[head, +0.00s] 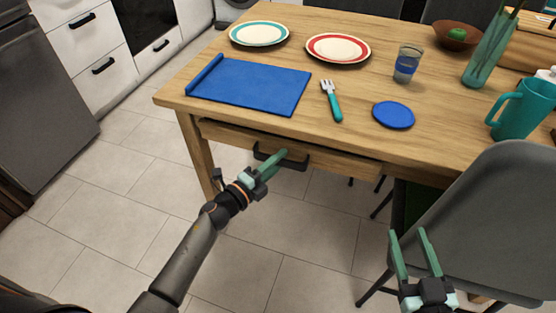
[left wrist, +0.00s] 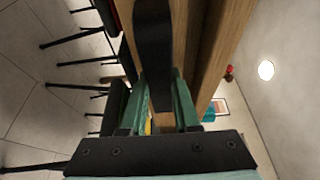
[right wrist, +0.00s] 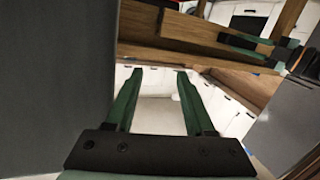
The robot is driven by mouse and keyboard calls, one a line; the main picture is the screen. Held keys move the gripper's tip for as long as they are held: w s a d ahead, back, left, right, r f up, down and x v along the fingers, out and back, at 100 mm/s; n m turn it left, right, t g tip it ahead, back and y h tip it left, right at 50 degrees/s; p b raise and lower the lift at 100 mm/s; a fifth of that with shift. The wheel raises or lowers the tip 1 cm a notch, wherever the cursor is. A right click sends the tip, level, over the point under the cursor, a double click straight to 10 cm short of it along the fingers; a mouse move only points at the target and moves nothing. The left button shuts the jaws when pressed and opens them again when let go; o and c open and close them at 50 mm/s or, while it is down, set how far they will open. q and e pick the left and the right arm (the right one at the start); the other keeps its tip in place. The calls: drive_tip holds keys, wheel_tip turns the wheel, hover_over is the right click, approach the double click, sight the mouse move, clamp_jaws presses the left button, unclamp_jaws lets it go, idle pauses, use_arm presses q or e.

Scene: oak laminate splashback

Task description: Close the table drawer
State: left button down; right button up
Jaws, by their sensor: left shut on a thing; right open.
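The wooden table (head: 240,52) has a drawer (head: 340,166) under its front edge, with a dark handle (head: 295,164). In the left wrist view the dark handle (left wrist: 153,50) runs between the fingers. My right gripper (head: 409,236) is open and empty, low in front of the grey chair. In the right wrist view its fingers (right wrist: 155,75) stand apart with nothing between them.
A grey chair (head: 480,215) stands at the table's right front. The tiled floor at left is clear.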

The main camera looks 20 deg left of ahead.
drive_tip(key=shift+w+r, duration=0.1)
drive_tip(key=shift+r, duration=0.05)
idle(0.5)
use_arm(q)
drive_tip(key=shift+w, duration=0.2)
drive_tip(key=w+b, duration=0.1)
drive_tip(key=w, duration=0.2)
drive_tip(key=shift+w+f, duration=0.1)
drive_tip(key=shift+w, duration=0.25)
drive_tip(key=c, duration=0.6)
unclamp_jaws()
drive_tip(key=shift+w, duration=0.15)
drive_tip(key=shift+c, duration=0.2)
use_arm(e)
wheel_tip(320, 180, up, 5)
drive_tip(key=shift+w+a+n+t+y, duration=0.15)
drive_tip(key=shift+n+t+y, duration=0.45)
drive_tip(key=shift+t, duration=0.4)
